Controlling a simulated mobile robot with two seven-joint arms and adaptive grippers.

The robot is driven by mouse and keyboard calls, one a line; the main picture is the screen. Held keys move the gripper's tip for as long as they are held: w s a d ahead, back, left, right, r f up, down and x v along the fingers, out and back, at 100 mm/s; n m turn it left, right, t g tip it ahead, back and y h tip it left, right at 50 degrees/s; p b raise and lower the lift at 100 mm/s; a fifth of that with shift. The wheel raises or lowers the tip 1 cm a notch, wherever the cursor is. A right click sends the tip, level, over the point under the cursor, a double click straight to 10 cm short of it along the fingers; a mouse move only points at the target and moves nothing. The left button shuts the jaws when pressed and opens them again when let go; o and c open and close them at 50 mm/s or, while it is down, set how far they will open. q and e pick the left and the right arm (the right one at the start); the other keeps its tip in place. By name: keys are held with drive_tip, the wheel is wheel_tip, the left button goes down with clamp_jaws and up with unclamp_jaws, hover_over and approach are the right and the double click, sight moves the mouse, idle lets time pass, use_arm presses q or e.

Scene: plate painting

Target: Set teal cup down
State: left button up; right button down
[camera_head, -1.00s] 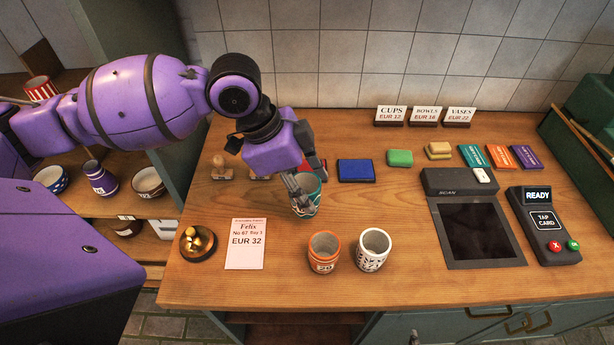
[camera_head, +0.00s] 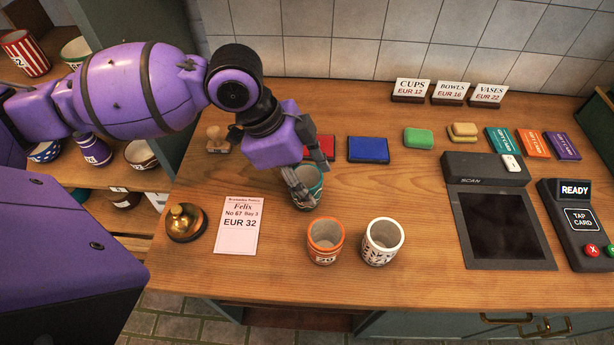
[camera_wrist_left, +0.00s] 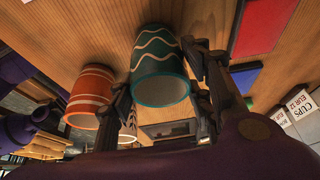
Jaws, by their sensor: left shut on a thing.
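The teal cup (camera_head: 309,186) is upright over the wooden counter, behind the orange cup. In the left wrist view the teal cup (camera_wrist_left: 160,68) shows white wavy lines and sits between the two fingers. My left gripper (camera_head: 303,188) is shut on it, with fingers on either side. I cannot tell for sure whether the cup's base touches the counter. My right gripper is not in view.
An orange cup (camera_head: 325,240) and a white patterned cup (camera_head: 382,241) stand close in front. A price slip (camera_head: 238,226) and a brass bell (camera_head: 185,222) lie to the left. Red (camera_head: 320,148) and blue (camera_head: 368,149) pads lie behind.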

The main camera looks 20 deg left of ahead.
use_arm(q)
drive_tip(key=o, duration=1.4)
